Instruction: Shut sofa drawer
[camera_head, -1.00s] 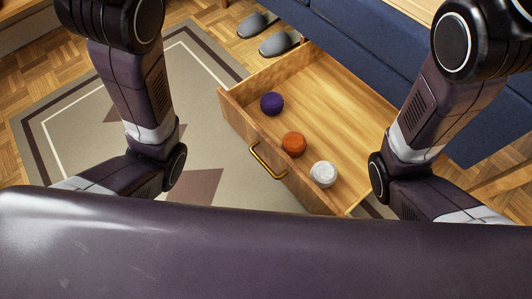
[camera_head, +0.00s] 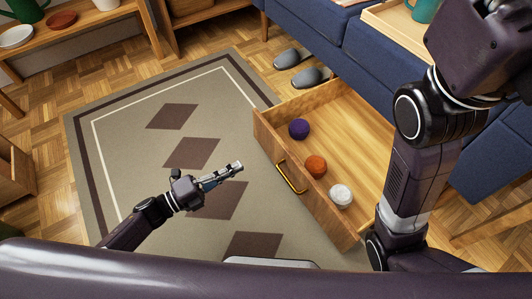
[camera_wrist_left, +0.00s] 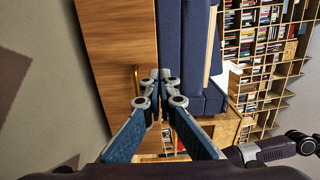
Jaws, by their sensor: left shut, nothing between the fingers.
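The wooden sofa drawer (camera_head: 345,120) is pulled far out from under the blue sofa (camera_head: 360,55). Its front panel (camera_head: 273,136) carries a brass handle (camera_head: 291,177). A purple ball (camera_head: 299,129), an orange ball (camera_head: 316,166) and a white ball (camera_head: 341,196) lie inside along the front. My left gripper (camera_head: 238,166) is shut and empty, over the rug to the left of the handle, apart from it. In the left wrist view its fingertips (camera_wrist_left: 160,76) show close beside the drawer front (camera_wrist_left: 112,45) and handle (camera_wrist_left: 136,80). My right arm passes over the drawer's right side; its gripper is out of view.
A patterned rug (camera_head: 120,165) covers the floor in front of the drawer and is clear. Grey slippers (camera_head: 311,77) lie behind the drawer's far left corner. A wooden shelf with dishes (camera_head: 75,28) stands at the back left. The left wrist view shows a bookwall (camera_wrist_left: 275,50).

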